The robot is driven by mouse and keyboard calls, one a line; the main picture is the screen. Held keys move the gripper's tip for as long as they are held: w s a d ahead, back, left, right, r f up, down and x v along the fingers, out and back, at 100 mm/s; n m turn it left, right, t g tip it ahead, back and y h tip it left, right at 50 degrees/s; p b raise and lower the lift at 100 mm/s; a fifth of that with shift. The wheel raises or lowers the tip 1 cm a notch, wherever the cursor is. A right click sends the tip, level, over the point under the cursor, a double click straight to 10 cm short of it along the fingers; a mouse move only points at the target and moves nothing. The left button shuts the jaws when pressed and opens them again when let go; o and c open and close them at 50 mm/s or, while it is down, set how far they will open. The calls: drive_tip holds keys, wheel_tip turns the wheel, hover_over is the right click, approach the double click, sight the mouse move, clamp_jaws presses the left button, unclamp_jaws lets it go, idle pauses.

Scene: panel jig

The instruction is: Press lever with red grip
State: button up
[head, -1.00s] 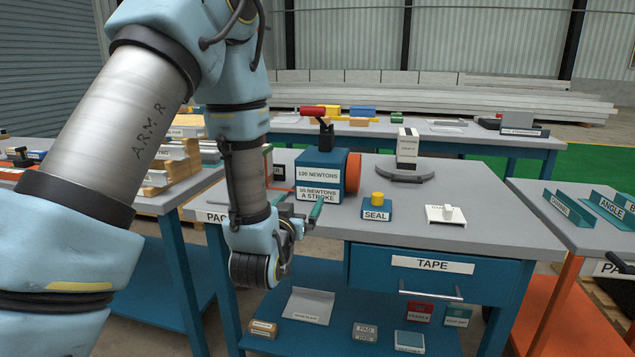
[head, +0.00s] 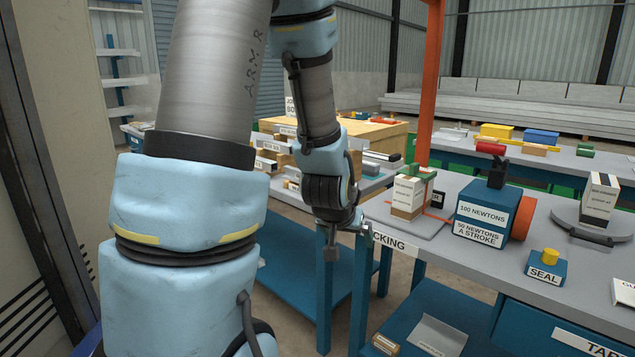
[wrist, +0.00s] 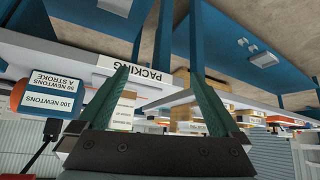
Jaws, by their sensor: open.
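The lever's red grip (head: 490,148) tops a short dark arm (head: 497,174) on a blue box (head: 465,206). The box's labels read 100 NEWTONS and 50 NEWTONS A STROKE, and an orange disc is on its right side. My gripper (head: 352,232) is left of the box, just off the PACKING table's left corner and well apart from the lever. It is open and empty, with two green fingers in the wrist view (wrist: 157,75). There the picture is inverted, and the blue box (wrist: 20,97) is at the left edge; the red grip is not clear.
A banded carton (head: 407,195) stands left of the box on the packing table (head: 450,262). Right of it are a blue SEAL block (head: 545,268) with a yellow knob and an upright white carton (head: 600,197). An orange post (head: 430,85) rises behind.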

drive_tip(key=s+a+r+n+g+y+p, duration=0.1)
drive_tip(key=s+a+r+g, duration=0.1)
drive_tip(key=s+a, duration=0.3)
drive_tip(key=s+a+r+n+g+y+p, duration=0.1)
drive_tip(key=s+a+r+g, duration=0.2)
drive_tip(key=s+a, duration=0.2)
drive_tip(key=a, duration=0.3)
drive_tip(key=shift+s+a+n+g+y+p, duration=0.3)
drive_tip(key=shift+s+n+y+p, duration=0.05)
drive_tip(key=shift+n+y+p, duration=0.05)
drive_tip(key=shift+c, duration=0.2)
